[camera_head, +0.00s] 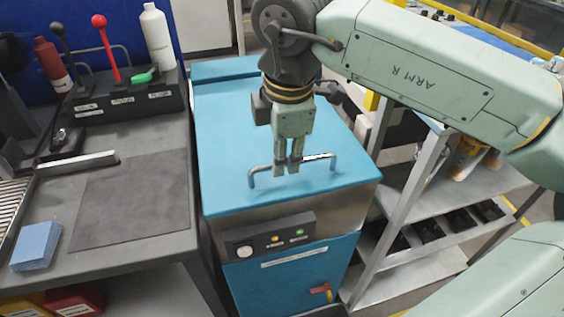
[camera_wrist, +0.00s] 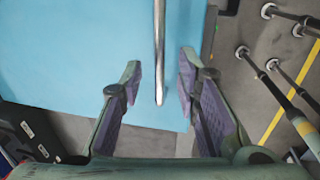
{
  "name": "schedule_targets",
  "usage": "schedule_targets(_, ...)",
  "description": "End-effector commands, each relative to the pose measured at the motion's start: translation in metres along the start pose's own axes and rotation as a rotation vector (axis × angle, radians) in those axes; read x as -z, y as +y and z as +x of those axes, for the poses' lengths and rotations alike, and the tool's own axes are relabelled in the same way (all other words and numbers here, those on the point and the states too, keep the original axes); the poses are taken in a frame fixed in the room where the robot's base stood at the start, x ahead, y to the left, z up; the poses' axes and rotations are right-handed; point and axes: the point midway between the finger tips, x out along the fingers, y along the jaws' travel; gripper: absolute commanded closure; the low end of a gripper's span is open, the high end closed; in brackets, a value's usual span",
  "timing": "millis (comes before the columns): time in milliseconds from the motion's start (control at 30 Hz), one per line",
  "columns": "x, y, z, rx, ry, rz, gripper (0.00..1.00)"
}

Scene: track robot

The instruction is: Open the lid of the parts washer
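The parts washer is a blue and steel cabinet with a flat blue lid (camera_head: 225,130), which lies shut. A thin metal bar handle (camera_head: 262,171) stands up from the lid near its front edge. My gripper (camera_head: 287,168) points down at the middle of this handle. In the wrist view, my gripper (camera_wrist: 160,82) is open, with its two purple-padded fingers apart. The handle (camera_wrist: 159,45) runs between the fingers, with a gap on each side. I cannot tell the exact height of the fingertips against the bar.
A dark workbench (camera_head: 130,210) with a blue block (camera_head: 36,245), bottles and levers stands close on the left. A metal shelf rack (camera_head: 400,205) stands on the right. The washer's front has a control panel (camera_head: 270,242) and a small red-handled valve (camera_head: 320,289).

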Motion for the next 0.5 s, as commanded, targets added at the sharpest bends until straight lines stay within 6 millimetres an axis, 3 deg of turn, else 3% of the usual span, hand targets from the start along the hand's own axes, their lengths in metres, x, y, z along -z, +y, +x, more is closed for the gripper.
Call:
schedule_targets(100, -0.0001, -0.0001, 0.0098, 0.000, 0.000, 0.000, 0.70)
schedule_targets(400, 0.0000, 0.0003, 0.0111, 0.000, 0.000, 0.000, 0.70)
schedule_targets(500, 0.0000, 0.0002, 0.0110, 0.000, 0.000, -0.001, 0.76)
